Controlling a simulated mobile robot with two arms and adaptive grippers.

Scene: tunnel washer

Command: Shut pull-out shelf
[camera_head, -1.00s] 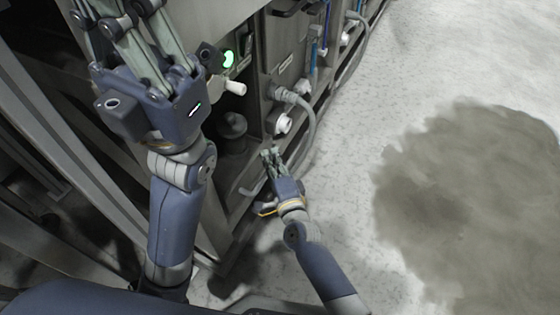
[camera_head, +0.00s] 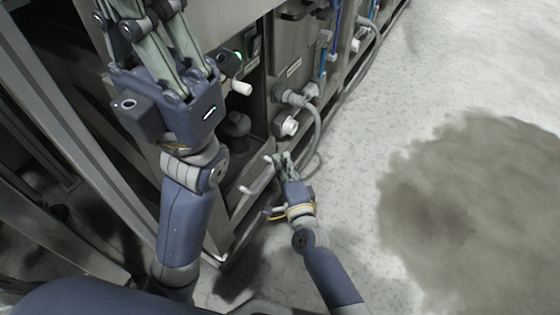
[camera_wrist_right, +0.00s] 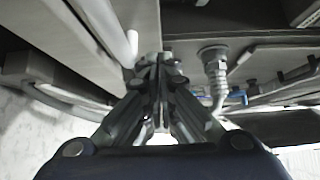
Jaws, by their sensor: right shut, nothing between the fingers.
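The pull-out shelf (camera_head: 255,181) appears to be the low light-grey ledge at the foot of the machine, with a small white handle-like bar (camera_head: 246,190) at its front; its extent is partly hidden by my left arm. My right gripper (camera_head: 280,160) is shut and empty, just beside the shelf's outer edge at the right; contact cannot be told. In the right wrist view, the shut fingers (camera_wrist_right: 160,62) point up close to a white rod (camera_wrist_right: 132,46) beside a grey panel. My left gripper (camera_head: 160,30) is high in front of the machine, its fingertips beyond the top edge.
The metal machine front (camera_head: 300,65) carries a grey hose (camera_head: 318,120), a white knob (camera_head: 290,126) and a white peg (camera_head: 241,88). A dark pot-like part (camera_head: 236,125) sits in its recess. Open floor (camera_head: 360,190) lies right, with a dark wet patch (camera_head: 460,205).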

